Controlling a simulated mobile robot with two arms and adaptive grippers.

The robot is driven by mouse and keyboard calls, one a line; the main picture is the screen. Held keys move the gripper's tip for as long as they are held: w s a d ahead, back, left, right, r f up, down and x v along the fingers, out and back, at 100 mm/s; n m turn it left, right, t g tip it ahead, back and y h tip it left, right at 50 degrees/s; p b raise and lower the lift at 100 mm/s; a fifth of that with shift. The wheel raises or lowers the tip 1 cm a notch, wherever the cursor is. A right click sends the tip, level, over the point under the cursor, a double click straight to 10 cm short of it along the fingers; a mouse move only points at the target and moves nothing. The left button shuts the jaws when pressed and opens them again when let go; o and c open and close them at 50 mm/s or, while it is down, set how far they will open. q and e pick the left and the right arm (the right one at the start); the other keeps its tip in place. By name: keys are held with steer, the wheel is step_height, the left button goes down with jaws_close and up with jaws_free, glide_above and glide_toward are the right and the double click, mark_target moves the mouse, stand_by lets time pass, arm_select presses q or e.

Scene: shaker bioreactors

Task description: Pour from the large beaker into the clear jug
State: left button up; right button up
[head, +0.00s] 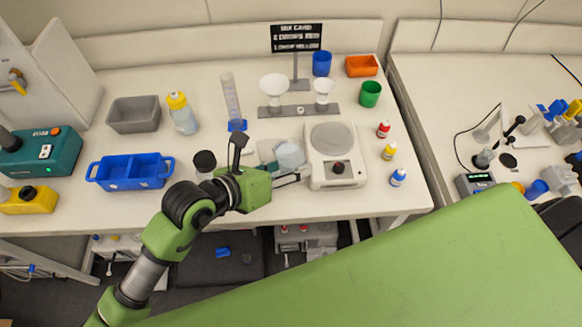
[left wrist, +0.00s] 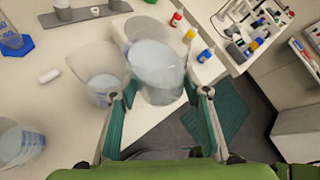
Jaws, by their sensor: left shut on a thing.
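The large beaker (left wrist: 158,72), clear with pale bluish contents, is between the fingers of my left gripper (left wrist: 160,97), which is shut on it. In the head view the beaker (head: 291,155) shows just beyond the left gripper (head: 290,177), left of the white hotplate. A clear, wide-mouthed vessel, apparently the clear jug (left wrist: 97,78), stands on the bench close to the beaker's left. Some pale blue shows low in it. In the head view the jug (head: 267,150) is partly hidden behind my gripper. I cannot tell how far the beaker tilts. My right gripper is out of view.
The white hotplate (head: 335,170) stands right of the beaker. Small dropper bottles (head: 389,151) stand further right. A blue tray (head: 131,184) is at left.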

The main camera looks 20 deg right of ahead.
arm_select(q)
steer(key=shift+b, duration=0.3)
steer(key=shift+r, duration=0.15)
steer(key=shift+w+r+n+g+p, duration=0.1)
steer(key=shift+r+n+g+p, duration=0.25)
steer(key=shift+p, duration=0.3)
steer(key=shift+r+n+g+p, duration=0.1)
steer(key=shift+n+g+p, duration=0.45)
steer(key=shift+g+p, duration=0.1)
steer(key=shift+n+g+h, duration=0.3)
steer(key=shift+g, duration=0.1)
steer(key=shift+r+p, duration=0.1)
steer(key=shift+p, duration=0.3)
